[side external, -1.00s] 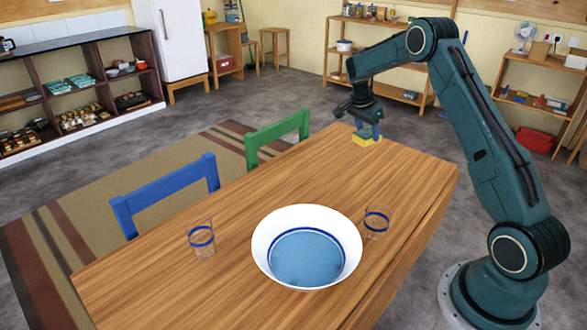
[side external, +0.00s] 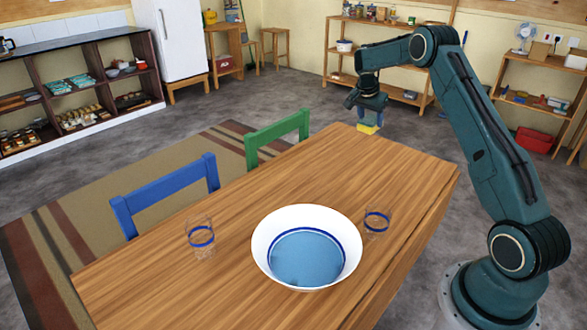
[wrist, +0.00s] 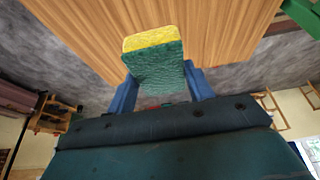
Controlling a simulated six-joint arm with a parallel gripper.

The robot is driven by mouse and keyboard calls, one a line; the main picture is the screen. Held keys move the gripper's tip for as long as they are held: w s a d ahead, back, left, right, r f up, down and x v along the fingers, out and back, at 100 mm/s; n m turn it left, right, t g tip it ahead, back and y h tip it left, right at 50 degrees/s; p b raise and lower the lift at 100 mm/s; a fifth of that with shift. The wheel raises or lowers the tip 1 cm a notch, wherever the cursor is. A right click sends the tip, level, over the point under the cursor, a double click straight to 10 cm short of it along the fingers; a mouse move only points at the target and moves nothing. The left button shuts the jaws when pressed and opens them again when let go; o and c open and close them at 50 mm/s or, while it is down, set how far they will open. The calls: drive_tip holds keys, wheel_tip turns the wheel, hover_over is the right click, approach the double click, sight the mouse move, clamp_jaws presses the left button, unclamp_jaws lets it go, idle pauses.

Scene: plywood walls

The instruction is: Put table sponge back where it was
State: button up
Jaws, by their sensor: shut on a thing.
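The sponge (side external: 368,128) is yellow with a green scouring side. It is held by my gripper (side external: 370,117) above the far end of the wooden table (side external: 330,185). In the wrist view the sponge (wrist: 155,62) sits between the two blue fingers of my gripper (wrist: 160,85), which are shut on it. Its green face is toward the camera and its yellow edge points toward the tabletop (wrist: 210,25). Whether the sponge touches the table is hard to tell, but it looks raised in the side view.
A white bowl (side external: 262,245) with a blue ring and blue contents stands on the near half of the table. A glass stands on its left (side external: 201,240) and another on its right (side external: 377,222). Blue (side external: 165,191) and green (side external: 277,136) chairs line the left edge. The table's far half is clear.

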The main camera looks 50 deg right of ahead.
wheel_tip(320, 180, down, 13)
idle(0.3)
drive_tip(key=shift+f, duration=2.15)
drive_tip(key=shift+f, duration=0.15)
drive_tip(key=o, duration=0.9)
drive_tip(key=shift+o, duration=0.2)
drive_tip(key=v, duration=1.2)
drive_tip(key=shift+a, duration=0.1)
